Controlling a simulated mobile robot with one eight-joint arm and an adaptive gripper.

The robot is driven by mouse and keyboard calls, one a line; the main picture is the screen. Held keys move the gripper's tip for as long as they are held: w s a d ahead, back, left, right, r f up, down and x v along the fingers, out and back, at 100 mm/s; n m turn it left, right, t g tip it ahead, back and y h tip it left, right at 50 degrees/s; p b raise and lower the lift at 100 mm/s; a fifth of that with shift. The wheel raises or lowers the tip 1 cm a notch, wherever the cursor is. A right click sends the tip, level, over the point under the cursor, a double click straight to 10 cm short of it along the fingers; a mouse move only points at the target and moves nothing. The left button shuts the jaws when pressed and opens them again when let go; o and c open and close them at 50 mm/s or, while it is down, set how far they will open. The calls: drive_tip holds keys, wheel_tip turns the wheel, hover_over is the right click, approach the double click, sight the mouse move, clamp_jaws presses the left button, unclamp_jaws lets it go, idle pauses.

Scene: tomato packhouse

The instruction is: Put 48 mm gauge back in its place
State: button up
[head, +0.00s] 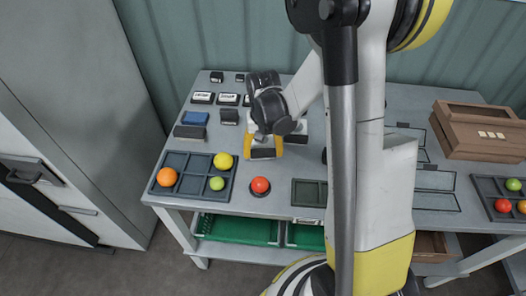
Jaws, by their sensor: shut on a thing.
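My gripper (264,148) points down over the left half of the grey table. Its yellow-tipped fingers are closed on a dark block with a pale top (263,154), which seems to be the 48 mm gauge. The fingers and wrist hide part of it, and no number can be read. I cannot tell whether it touches the table. Several black blocks with white labels, such as this labelled block (203,98), stand in rows behind and left of my gripper. Their labels are too small to read. Which spot is the gauge's place cannot be told.
A blue block (194,118) lies left of my gripper. A divided tray (177,159) holds orange, yellow and green balls at the front left. A red ball (260,185) sits in front of my gripper. A brown wooden box (478,143) stands at right. My arm hides the table's middle.

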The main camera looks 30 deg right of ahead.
drive_tip(key=shift+f+b, duration=0.4)
drive_tip(key=shift+f, duration=0.05)
drive_tip(key=o, duration=1.3)
drive_tip(key=shift+c, duration=0.2)
drive_tip(key=c, duration=0.3)
drive_tip(key=shift+r, duration=0.1)
drive_tip(key=shift+r+p, duration=2.55)
drive_tip(key=shift+r, duration=0.9)
